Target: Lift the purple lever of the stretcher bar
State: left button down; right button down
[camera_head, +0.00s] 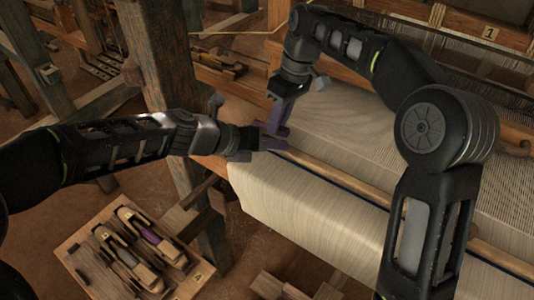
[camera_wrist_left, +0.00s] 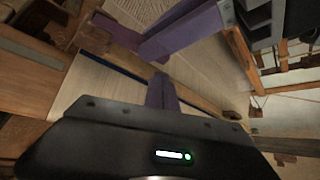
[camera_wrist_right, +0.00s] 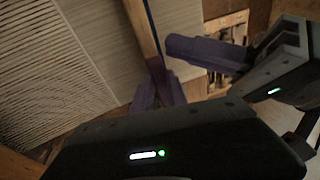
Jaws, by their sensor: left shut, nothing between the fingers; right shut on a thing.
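The wooden stretcher bar (camera_head: 400,212) lies across the cream cloth near its front fold. The dark purple lever (camera_wrist_left: 118,35) is at the bar's left end, at my right fingertips; it is hard to tell from my purple fingers. My right gripper (camera_head: 279,118) reaches down from above, shut on the lever. In the right wrist view my right fingers (camera_wrist_right: 157,92) partly hide it. My left gripper (camera_head: 274,142) comes in from the left, just below, shut and empty. Its fingers (camera_wrist_left: 162,92) are close to the right ones; contact cannot be told.
The cloth (camera_head: 310,205) hangs over the front of the loom. A wooden post (camera_head: 160,60) stands behind my left arm. A wooden tray (camera_head: 80,240) with several shuttles is at lower left. Warp threads (camera_wrist_right: 45,60) spread beyond the cloth.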

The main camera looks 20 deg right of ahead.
pick_arm(q)
jog(key=shift+w+d+r, duration=0.2)
jog(key=shift+w+r, duration=0.05)
jog(key=shift+w, duration=0.15)
pick_arm(e)
jog(key=shift+r, duration=0.1)
